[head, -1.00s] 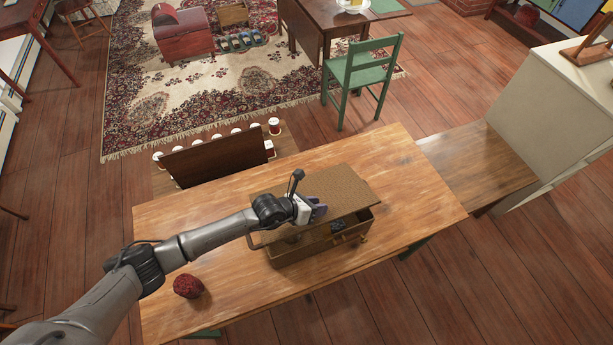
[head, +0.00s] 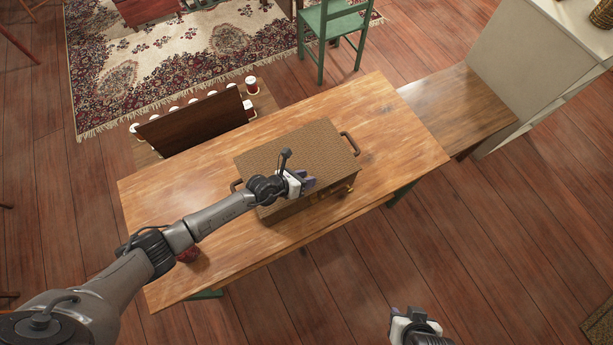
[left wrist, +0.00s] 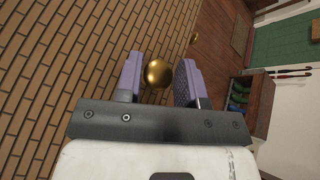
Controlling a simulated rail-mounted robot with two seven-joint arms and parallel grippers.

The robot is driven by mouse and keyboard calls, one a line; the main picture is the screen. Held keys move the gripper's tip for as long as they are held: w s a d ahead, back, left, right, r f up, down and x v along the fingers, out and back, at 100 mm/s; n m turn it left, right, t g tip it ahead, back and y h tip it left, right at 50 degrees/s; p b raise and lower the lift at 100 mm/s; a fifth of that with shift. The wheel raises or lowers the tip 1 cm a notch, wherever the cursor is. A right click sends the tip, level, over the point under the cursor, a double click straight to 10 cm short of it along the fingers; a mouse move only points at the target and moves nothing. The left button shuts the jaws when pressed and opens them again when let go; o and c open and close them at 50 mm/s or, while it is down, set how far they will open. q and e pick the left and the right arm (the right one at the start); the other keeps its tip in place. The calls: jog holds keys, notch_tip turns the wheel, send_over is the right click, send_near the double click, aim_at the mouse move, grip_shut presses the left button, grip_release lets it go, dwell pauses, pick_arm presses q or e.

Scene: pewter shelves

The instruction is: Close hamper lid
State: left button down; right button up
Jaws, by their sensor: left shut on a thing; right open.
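The wicker hamper (head: 290,208) stands on the wooden table with its brown woven lid (head: 300,145) lying over the top. The lid looks flat and covers the opening; whether it rests fully on the rim I cannot tell. My left gripper (head: 308,184) is at the lid's front edge. In the left wrist view, my left gripper (left wrist: 158,78) is shut on a round gold knob (left wrist: 158,72), with the woven surface beside it. The hamper's contents are hidden. My right gripper (head: 402,322) is open and empty, low in the head view, away from the hamper.
The wooden table (head: 390,130) is clear to the right of the hamper. A dark red lump (head: 188,254) lies on its left part, partly behind my left arm. A bench with a dark board (head: 190,122) and several white-and-red jars stands behind. A green chair (head: 335,25) is farther back.

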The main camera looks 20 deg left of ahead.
pick_arm(q)
jog(key=shift+s+f, duration=0.25)
jog(key=shift+f, duration=0.1)
jog(key=c, duration=0.8)
grip_release()
jog(key=shift+f, duration=0.15)
jog(key=shift+a, duration=0.1)
jog(key=shift+s, duration=0.1)
jog(key=shift+s+a+r, duration=0.1)
jog(key=shift+r, duration=0.15)
jog(key=v, duration=0.5)
jog(key=p+v, duration=0.1)
jog(key=v, duration=0.5)
jog(key=shift+r, duration=0.55)
jog(key=shift+v, duration=0.85)
jog(key=shift+r, duration=0.15)
